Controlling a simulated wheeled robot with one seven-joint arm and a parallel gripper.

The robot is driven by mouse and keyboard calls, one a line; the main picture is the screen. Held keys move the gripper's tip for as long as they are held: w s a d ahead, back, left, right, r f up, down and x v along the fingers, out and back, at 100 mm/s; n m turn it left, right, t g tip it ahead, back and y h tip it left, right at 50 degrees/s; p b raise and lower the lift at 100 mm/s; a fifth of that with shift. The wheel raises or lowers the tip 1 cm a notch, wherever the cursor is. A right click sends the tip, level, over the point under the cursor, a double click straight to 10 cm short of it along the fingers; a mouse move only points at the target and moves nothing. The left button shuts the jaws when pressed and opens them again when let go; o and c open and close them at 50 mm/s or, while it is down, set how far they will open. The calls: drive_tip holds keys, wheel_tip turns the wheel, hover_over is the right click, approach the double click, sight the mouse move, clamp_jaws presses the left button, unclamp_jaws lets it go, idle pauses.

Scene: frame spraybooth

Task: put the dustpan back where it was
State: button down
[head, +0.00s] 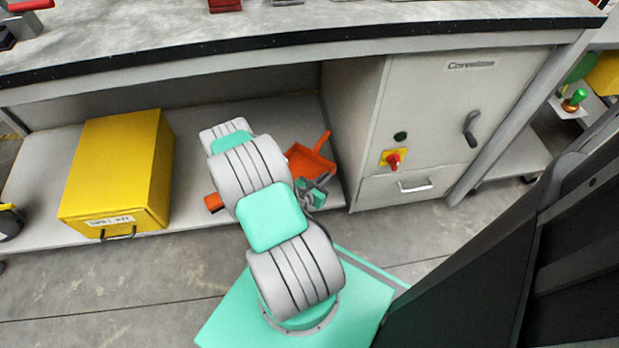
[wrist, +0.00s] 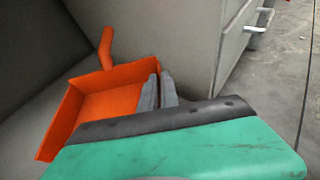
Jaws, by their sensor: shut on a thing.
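The orange dustpan (head: 308,162) is at the lower shelf of the bench, beside the grey cabinet, with its handle pointing up and away. In the wrist view the dustpan (wrist: 108,104) shows its open pan and raised walls, and its handle stands at the far left. My gripper (head: 322,184) is at the near right side of the pan. In the wrist view my gripper (wrist: 158,88) has its grey fingers close together at the pan's right wall, shut on it. I cannot tell whether the pan touches the shelf.
A yellow box (head: 112,165) stands on the shelf (head: 200,112) to the left. A small orange thing (head: 213,202) lies left of my arm, partly hidden. The grey cabinet (head: 440,125) with a red knob bounds the right side. The bench top overhangs the shelf.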

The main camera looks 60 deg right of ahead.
sight(316, 172)
drive_tip(key=w+d+f+b, duration=0.1)
drive_tip(key=w+f, duration=0.1)
drive_tip(key=w+d+f+b, duration=0.1)
drive_tip(key=w+f, duration=0.1)
drive_tip(key=w+d+f+b, duration=0.1)
drive_tip(key=w+d+f, duration=0.1)
drive_tip(key=shift+w+d+f+b, duration=0.1)
drive_tip(key=shift+f+b, duration=0.2)
drive_tip(key=shift+f, duration=0.1)
drive_tip(key=shift+w+d+f+b, duration=0.15)
drive_tip(key=shift+f+b, duration=0.25)
drive_tip(key=shift+f, duration=0.5)
drive_tip(key=shift+w+f+b, duration=0.1)
drive_tip(key=shift+f+b, duration=0.3)
drive_tip(key=shift+f, duration=0.45)
drive_tip(key=shift+f, duration=0.25)
drive_tip(key=c, duration=1.6)
unclamp_jaws()
drive_tip(key=shift+r, duration=0.1)
